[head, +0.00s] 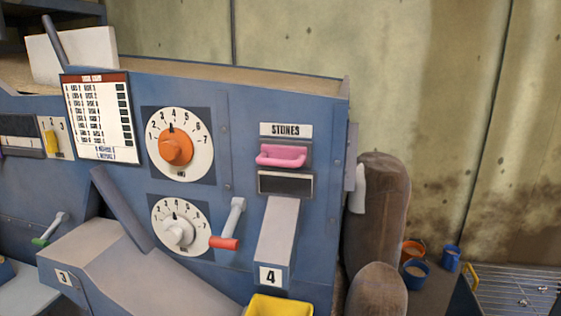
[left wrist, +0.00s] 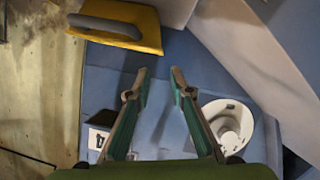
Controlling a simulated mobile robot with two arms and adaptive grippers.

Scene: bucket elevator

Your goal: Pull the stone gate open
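The stone gate's pink handle (head: 281,156) sits in a recess of the blue panel under the "STONES" label (head: 286,130), above a dark slot (head: 285,183). The pale chute numbered 4 (head: 279,233) slopes down below it. In the left wrist view my left gripper (left wrist: 158,80) has two green-sided fingers held apart, with nothing between them. A white round dial (left wrist: 230,125) is beyond the right finger. The pink handle is not seen in that view. Neither gripper shows in the head view, and I cannot see my right gripper.
An orange dial (head: 176,148) and a white dial (head: 178,231) are left of the handle. A red-tipped lever (head: 228,230) is below left. A yellow bucket (head: 278,306) sits under the chute. Brown rounded shapes (head: 382,210) stand just right of the panel. Small buckets (head: 414,270) are beyond.

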